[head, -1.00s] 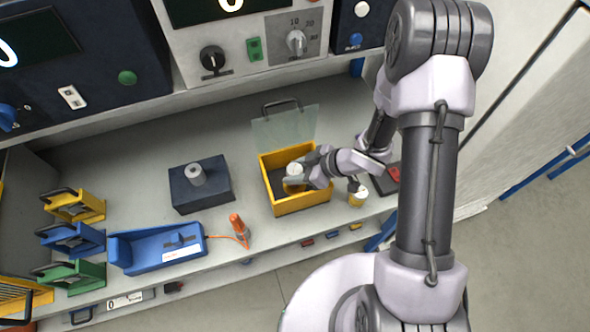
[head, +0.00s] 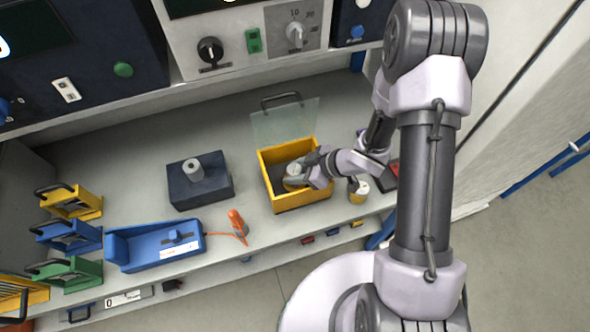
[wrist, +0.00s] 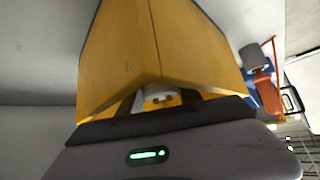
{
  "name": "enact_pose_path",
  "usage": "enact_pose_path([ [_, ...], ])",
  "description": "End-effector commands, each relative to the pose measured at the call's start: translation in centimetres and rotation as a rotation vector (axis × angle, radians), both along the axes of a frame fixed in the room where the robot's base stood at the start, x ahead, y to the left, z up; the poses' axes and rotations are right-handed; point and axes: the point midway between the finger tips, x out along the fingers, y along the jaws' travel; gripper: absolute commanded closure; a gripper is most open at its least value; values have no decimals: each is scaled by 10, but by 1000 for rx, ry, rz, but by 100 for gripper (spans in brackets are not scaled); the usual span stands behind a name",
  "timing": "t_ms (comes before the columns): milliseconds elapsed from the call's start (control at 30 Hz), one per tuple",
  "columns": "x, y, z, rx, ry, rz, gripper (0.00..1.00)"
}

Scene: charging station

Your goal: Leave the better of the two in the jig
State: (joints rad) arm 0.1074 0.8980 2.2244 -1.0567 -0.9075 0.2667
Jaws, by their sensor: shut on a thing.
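My gripper (head: 299,172) is shut on a yellow cell with a white top (head: 294,168), inside the yellow box (head: 304,201). The box's clear lid (head: 285,122) stands open at the back. In the wrist view, the box's yellow walls (wrist: 125,55) fill the middle, and a small part of the held cell (wrist: 157,94) shows between the fingers. A second, similar yellow cell with a white top (head: 358,190) stands on the bench, right of the box. I cannot tell which fixture is the jig, or whether the held cell touches the box floor.
A dark block with a grey cylinder (head: 200,182) stands left of the box. A blue tray (head: 155,249) and an orange tool with a cord (head: 237,223) lie in front of it. Several coloured handled frames (head: 70,236) stand at the left. Instrument panels overhang the back.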

Motion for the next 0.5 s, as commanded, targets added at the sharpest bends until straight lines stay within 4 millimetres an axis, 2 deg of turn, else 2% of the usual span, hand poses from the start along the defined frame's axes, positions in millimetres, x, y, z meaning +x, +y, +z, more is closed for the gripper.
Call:
enact_pose_path([
  [67,0,0,-3,0,0,0,100],
  [100,0,0,-3,0,0,0,55],
  [200,0,0,-2,0,0,0,36],
  [500,-1,-2,1,0,1,1,34],
])
